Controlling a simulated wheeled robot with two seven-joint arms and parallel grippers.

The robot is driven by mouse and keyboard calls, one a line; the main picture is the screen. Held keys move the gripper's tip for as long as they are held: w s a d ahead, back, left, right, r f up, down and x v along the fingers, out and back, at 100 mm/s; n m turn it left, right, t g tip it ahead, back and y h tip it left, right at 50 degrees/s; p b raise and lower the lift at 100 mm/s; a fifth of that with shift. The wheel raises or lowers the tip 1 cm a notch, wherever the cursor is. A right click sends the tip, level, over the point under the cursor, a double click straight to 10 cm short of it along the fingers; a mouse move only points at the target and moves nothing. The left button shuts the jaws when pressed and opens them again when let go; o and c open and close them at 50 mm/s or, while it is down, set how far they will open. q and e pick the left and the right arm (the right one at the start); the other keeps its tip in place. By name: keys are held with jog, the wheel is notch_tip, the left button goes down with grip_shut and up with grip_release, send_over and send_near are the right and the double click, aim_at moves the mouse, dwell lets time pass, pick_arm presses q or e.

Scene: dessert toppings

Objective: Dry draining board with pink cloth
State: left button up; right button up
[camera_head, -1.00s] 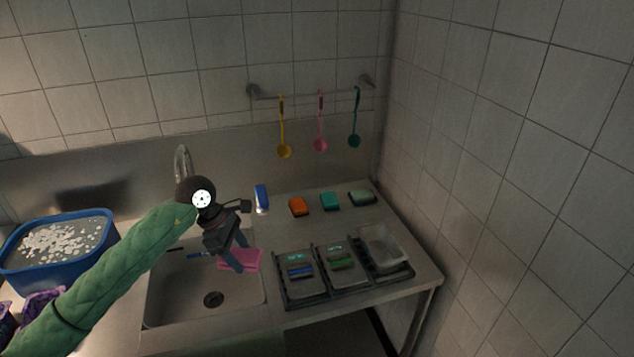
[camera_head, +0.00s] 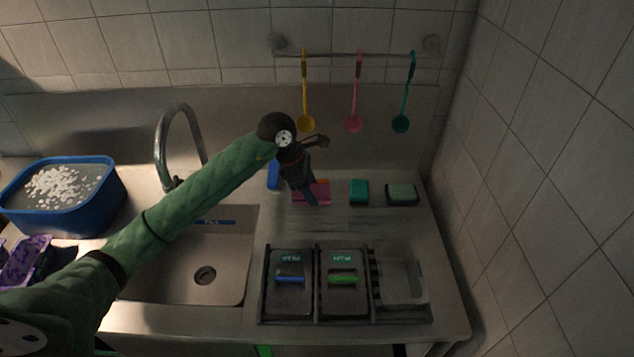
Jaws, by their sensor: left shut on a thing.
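My left gripper (camera_head: 309,197) reaches in from the left and points down over the back of the steel draining board (camera_head: 350,222). It is shut on the pink cloth (camera_head: 323,189), which lies at or just above the board. The gripper covers part of the cloth, and I cannot tell exactly how much of it touches the surface. My right gripper is not in view.
A teal sponge (camera_head: 359,191) and a grey-green one (camera_head: 402,194) sit right of the cloth; a blue item (camera_head: 273,176) stands left. A black rack (camera_head: 318,300) with containers fills the board's front. The sink (camera_head: 180,272) is left. Ladles (camera_head: 354,122) hang behind.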

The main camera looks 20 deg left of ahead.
pick_arm(q)
notch_tip(320, 180, down, 3)
jog(key=shift+w+d+f, duration=0.1)
jog(key=shift+f, duration=0.1)
jog(key=shift+f+b, duration=0.45)
jog(key=shift+f, duration=0.85)
